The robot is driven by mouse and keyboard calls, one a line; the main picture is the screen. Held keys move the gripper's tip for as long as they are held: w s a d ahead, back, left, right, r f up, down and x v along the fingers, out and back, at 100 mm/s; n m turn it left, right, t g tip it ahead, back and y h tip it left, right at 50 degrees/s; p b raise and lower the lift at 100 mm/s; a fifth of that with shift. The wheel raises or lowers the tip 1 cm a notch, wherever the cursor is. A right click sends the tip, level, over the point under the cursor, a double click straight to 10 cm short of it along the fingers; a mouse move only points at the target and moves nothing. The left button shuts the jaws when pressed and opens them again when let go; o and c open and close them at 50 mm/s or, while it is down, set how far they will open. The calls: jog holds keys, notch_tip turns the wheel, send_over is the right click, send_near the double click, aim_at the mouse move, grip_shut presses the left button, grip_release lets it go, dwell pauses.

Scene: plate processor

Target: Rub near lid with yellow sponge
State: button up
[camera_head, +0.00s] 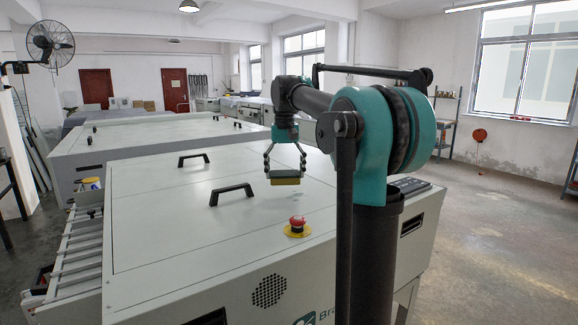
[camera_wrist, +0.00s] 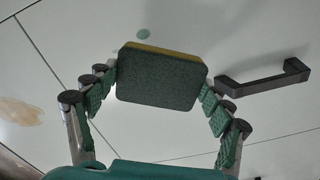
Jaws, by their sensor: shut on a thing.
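My gripper (camera_head: 285,166) is shut on the yellow sponge (camera_head: 285,180), which has a dark green scouring side. In the wrist view my gripper's fingers (camera_wrist: 160,88) hold the sponge (camera_wrist: 158,80) at its two ends, green side toward the camera. The sponge is over the right part of the near lid (camera_head: 160,225), a pale grey panel on the near machine. It looks a little above the lid; the exact gap is hard to tell. The wrist view shows a tan stain (camera_wrist: 20,111) and a small greenish spot (camera_wrist: 144,34) on the pale surface.
Two black handles stand up from the lid, one nearer (camera_head: 232,193) and one farther (camera_head: 193,158). A red emergency button (camera_head: 297,224) on a yellow base is at the front. A roller conveyor (camera_head: 78,245) is on the left. A second machine (camera_head: 160,137) stands behind.

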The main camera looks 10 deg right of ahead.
aim_at(285, 173)
jog(key=shift+r, duration=1.55)
